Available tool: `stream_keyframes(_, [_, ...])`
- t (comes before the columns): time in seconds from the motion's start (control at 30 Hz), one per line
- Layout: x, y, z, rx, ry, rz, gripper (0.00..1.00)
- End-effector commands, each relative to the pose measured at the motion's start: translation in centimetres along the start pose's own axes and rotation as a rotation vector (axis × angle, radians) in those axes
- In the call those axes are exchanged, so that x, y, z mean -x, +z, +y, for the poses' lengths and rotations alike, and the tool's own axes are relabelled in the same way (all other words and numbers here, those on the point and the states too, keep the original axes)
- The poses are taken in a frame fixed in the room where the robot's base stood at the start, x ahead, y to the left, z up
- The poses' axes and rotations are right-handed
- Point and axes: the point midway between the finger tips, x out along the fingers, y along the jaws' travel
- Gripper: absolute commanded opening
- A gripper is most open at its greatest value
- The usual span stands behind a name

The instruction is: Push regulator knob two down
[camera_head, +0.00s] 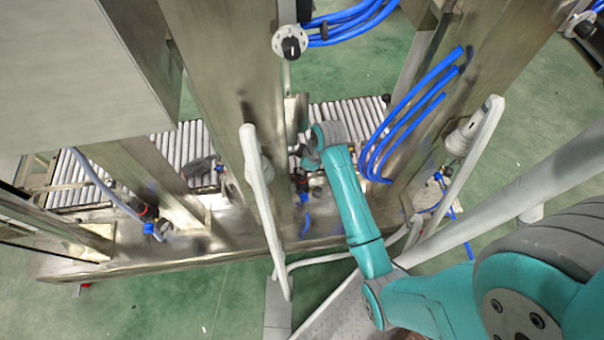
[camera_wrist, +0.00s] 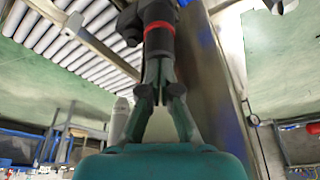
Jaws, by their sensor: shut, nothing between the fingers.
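In the wrist view a regulator (camera_wrist: 159,36) with a black body and a red ring stands directly beyond my fingertips. Its dark end overlaps the tips, and I cannot tell whether they touch. My gripper (camera_wrist: 158,88) has its green fingers drawn together at the tips, with nothing held. In the head view the gripper (camera_head: 304,156) is small and partly hidden by my wrist, above a dark and red fitting (camera_head: 301,182) on the machine base. Another regulator (camera_head: 148,212) with a red ring sits further left. No label shows which knob is number two.
A roller conveyor (camera_head: 346,118) runs behind my wrist. Steel posts (camera_head: 225,80) and a white guard rail (camera_head: 262,205) stand close left of the arm. Blue hoses (camera_head: 405,110) hang at the right. A white dial with a black knob (camera_head: 291,46) is at the top.

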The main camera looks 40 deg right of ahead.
Motion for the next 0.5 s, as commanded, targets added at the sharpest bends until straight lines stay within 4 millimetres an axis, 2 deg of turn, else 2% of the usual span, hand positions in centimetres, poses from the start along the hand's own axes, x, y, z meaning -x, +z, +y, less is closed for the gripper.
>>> stream_keyframes(0.27, [-0.3,0.1,0.0,0.0,0.001,0.0,0.0])
stream_keyframes(0.5, [0.8,-0.3,0.0,0.0,0.002,0.001,0.0])
